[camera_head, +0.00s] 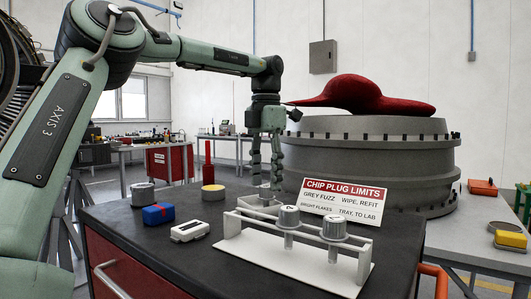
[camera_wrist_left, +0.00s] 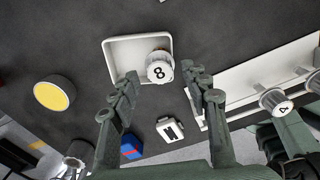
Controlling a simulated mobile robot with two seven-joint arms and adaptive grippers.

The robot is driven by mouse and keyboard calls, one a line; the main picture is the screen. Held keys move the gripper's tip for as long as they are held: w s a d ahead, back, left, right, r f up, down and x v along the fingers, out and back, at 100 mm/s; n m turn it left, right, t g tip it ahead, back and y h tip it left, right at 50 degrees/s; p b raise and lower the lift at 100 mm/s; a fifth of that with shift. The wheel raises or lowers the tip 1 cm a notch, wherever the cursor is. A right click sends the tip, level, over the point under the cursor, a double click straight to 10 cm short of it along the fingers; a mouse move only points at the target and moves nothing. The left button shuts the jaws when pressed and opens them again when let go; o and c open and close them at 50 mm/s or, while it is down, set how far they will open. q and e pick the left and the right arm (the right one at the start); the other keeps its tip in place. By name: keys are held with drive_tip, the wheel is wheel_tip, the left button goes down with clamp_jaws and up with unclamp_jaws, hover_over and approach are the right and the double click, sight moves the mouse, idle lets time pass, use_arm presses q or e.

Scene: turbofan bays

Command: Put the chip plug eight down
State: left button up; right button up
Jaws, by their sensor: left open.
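Chip plug eight (camera_wrist_left: 160,68) is a grey metal cap with a white face marked 8. In the left wrist view it is at the lower right corner of a small white tray (camera_wrist_left: 117,45), inside its rim as far as I can tell. My left gripper (camera_wrist_left: 160,77) is open, its fingers on either side of the plug with gaps showing. In the head view the left gripper (camera_head: 266,184) points down over the white tray (camera_head: 245,203); the plug is not clear there. My right gripper is not identifiable in either view.
A white rack (camera_head: 300,262) with two plugs (camera_head: 289,217) (camera_head: 334,229) stands to the right. A sign (camera_head: 342,198) stands behind it. A blue box (camera_head: 158,213), a white numbered block (camera_head: 190,230), a grey cylinder (camera_head: 143,195) and a yellow-topped tin (camera_head: 213,192) sit left.

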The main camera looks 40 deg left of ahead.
sight(266, 186)
use_arm(q)
wheel_tip(266, 186, up, 11)
idle(0.3)
drive_tip(key=shift+f, duration=0.1)
idle(0.5)
